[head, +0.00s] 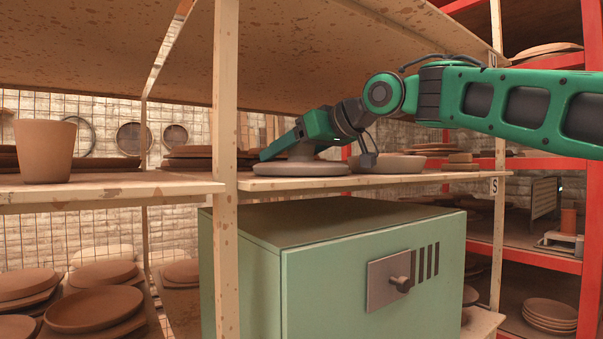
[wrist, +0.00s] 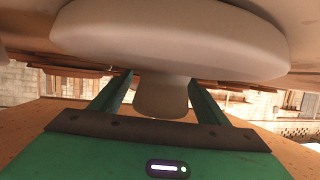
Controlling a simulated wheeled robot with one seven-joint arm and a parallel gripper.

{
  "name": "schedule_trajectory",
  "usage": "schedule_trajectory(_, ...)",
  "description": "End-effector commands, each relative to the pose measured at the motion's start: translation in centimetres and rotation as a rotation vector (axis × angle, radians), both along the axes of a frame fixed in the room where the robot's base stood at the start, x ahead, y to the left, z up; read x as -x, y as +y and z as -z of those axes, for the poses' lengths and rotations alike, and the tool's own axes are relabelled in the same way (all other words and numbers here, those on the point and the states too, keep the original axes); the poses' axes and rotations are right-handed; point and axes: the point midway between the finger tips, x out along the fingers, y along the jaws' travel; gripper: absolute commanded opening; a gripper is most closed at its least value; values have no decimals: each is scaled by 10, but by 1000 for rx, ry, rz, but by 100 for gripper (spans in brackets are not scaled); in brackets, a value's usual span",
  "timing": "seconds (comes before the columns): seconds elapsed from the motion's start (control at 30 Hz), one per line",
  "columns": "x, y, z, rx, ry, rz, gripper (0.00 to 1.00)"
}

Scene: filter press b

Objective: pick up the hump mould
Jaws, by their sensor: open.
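The hump mould (head: 300,170), a pale wide disc with a short stem, lies on the middle shelf with its stem upward. In the wrist view the hump mould (wrist: 170,38) appears upside down, its stem (wrist: 160,98) pointing down the picture. My gripper (head: 272,151) reaches in low over the disc from the right. In the wrist view my gripper (wrist: 160,80) is open, with one finger on each side of the stem. Gaps show between the stem and both fingers, so it is not clamped.
A shallow round piece (head: 388,164) stands close to the right of the mould. Stacked brown boards or plates (head: 198,158) lie behind. A wooden post (head: 226,110) stands to the left, and an upper shelf (head: 300,50) hangs overhead. A green cabinet (head: 330,260) is below.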

Motion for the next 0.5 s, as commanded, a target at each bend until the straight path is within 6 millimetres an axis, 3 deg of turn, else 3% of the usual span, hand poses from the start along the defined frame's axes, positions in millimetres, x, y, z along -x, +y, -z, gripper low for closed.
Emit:
schedule_trajectory(0.07,0,0,0,0,0,0,69)
schedule_trajectory(0.37,0,0,0,0,0,1,0)
schedule_trajectory(0.5,0,-1,-2,-1,-3,1,0)
